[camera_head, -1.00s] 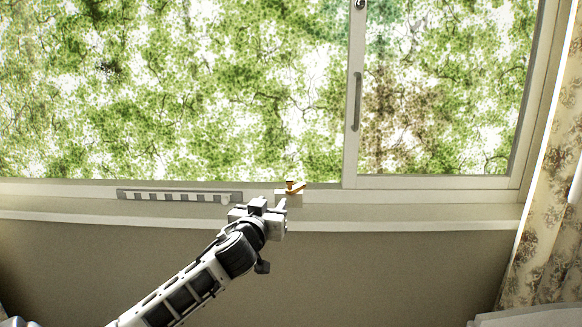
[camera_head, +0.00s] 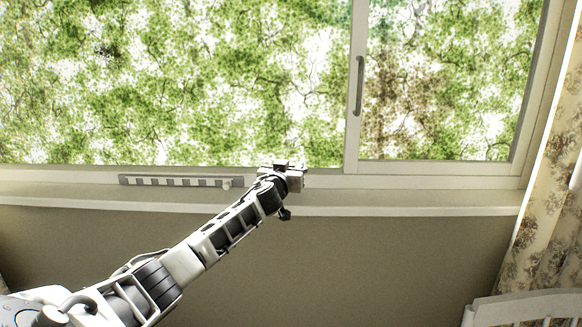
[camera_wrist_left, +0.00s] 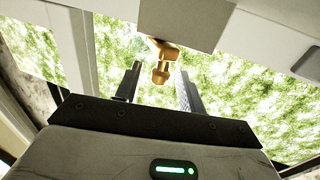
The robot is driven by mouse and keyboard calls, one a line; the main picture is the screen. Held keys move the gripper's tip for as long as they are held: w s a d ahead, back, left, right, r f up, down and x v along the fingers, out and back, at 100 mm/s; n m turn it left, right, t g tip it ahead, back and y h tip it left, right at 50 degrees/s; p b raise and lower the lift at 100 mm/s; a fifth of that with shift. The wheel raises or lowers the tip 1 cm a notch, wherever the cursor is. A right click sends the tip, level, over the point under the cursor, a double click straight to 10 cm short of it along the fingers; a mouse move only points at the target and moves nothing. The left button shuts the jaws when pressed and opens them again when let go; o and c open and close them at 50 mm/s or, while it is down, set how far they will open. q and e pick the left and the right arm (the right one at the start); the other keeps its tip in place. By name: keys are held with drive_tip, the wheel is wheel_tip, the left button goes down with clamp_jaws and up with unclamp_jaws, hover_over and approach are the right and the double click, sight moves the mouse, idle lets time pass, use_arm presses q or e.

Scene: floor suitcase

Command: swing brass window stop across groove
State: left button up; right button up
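The brass window stop (camera_wrist_left: 162,62) shows in the left wrist view, with a rounded knob and an arm running up to a pale block (camera_wrist_left: 185,22). In the head view my left gripper hides the stop. My left gripper (camera_head: 296,178) is at the window sill in the head view. In the left wrist view its two fingers (camera_wrist_left: 158,86) stand apart, with the brass knob showing in the gap between them, just beyond or at their tips. I cannot tell whether they touch it. The groove cannot be made out clearly. My right gripper is not in view.
A grey slotted strip (camera_head: 180,182) lies along the sill left of my gripper. The sliding sash with its grey handle (camera_head: 359,86) stands to the right. A patterned curtain (camera_head: 545,200) hangs at far right, above white slatted furniture (camera_head: 525,308). The sill right of the gripper is clear.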

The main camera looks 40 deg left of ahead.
use_arm(q)
drive_tip(key=shift+w+a, duration=0.25)
drive_tip(key=shift+w, duration=0.3)
